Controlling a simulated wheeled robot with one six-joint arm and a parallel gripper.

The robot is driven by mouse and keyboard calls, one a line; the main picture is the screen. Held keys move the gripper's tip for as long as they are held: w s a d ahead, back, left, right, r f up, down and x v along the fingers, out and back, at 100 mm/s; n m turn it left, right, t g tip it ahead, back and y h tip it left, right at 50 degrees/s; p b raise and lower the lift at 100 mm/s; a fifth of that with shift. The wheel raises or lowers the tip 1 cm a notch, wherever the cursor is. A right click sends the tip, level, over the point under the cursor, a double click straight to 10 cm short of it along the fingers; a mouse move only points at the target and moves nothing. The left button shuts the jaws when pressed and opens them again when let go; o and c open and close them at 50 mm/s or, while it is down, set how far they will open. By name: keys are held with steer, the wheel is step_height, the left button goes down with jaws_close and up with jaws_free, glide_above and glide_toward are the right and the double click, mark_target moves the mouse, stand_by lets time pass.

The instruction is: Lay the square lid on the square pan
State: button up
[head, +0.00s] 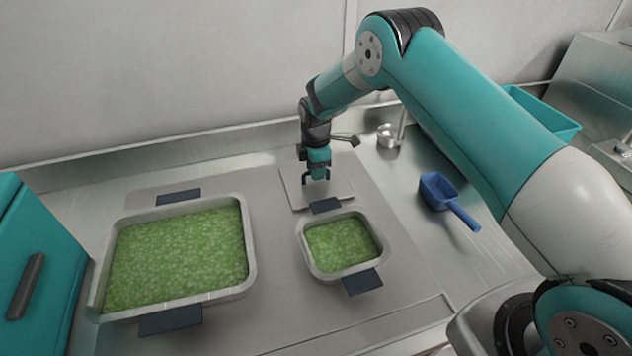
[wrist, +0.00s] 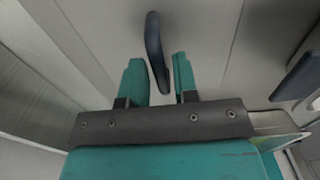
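The square lid (head: 341,189) is a flat light-grey plate lying behind the small square pan (head: 302,250). The pan holds green, bubbly contents and has dark blue grips front and back. My gripper (head: 318,168) points down over the lid, at its dark bar handle. In the wrist view my gripper (wrist: 158,62) has its two teal fingers apart, with the lid's dark handle (wrist: 155,42) partly between them. A gap shows on both sides of the handle. The lid's plate (wrist: 208,40) spreads beneath the fingers. The handle's near end is close to the gripper body.
A larger pan (head: 252,250) of green contents stands left of the square pan. A blue scoop (head: 437,190) and a metal ladle (head: 387,138) lie to the right. A teal box (head: 45,265) stands at far left. The wall runs behind.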

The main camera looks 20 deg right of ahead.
jaws_close()
steer(key=shift+r, duration=0.15)
steer(key=shift+r+p, duration=1.25)
steer(key=shift+r, duration=1.1)
